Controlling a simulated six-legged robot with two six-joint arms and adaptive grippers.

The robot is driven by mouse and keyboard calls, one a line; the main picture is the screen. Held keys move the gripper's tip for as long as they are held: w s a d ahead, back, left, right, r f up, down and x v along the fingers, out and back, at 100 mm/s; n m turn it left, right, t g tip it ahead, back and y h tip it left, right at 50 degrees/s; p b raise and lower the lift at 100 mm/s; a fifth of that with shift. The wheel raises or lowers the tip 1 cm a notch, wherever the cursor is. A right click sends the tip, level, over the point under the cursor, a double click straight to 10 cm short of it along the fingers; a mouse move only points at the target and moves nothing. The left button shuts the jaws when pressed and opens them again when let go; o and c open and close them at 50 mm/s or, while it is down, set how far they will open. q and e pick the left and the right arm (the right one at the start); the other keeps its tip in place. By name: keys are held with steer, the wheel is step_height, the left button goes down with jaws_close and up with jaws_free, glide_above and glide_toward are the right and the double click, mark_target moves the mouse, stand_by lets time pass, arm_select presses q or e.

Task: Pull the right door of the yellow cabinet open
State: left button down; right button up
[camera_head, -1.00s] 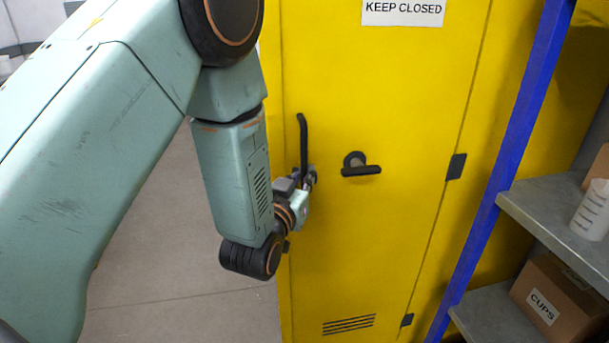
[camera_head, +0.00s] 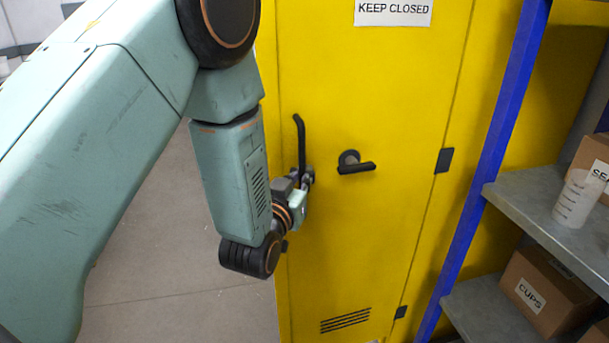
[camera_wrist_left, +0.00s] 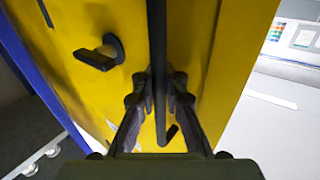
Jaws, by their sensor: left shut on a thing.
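The yellow cabinet door (camera_head: 350,240) fills the middle of the head view, with a "KEEP CLOSED" label (camera_head: 393,11) near its top. A black vertical bar handle (camera_head: 300,138) sits near the door's left edge. A black lever latch (camera_head: 356,164) sits to its right, lying nearly level. My left gripper (camera_head: 306,178) is shut on the lower part of the bar handle. The left wrist view shows the bar handle (camera_wrist_left: 157,60) between the two fingers (camera_wrist_left: 158,98). The lever latch (camera_wrist_left: 97,56) shows to the left there. My right gripper is not in view.
A blue post (camera_head: 490,150) and grey shelves (camera_head: 530,190) stand close to the right of the door. Open grey floor (camera_head: 180,270) lies left of the cabinet.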

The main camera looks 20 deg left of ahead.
arm_select(q)
steer(key=shift+s+a+f, duration=0.1)
steer(key=shift+a+f, duration=0.1)
steer(key=c, duration=1.5)
jaws_free()
steer(key=shift+s+a+r, duration=0.15)
steer(key=shift+o, duration=0.5)
steer(key=shift+d, duration=0.25)
steer(key=s, duration=0.7)
steer(key=shift+d, duration=0.15)
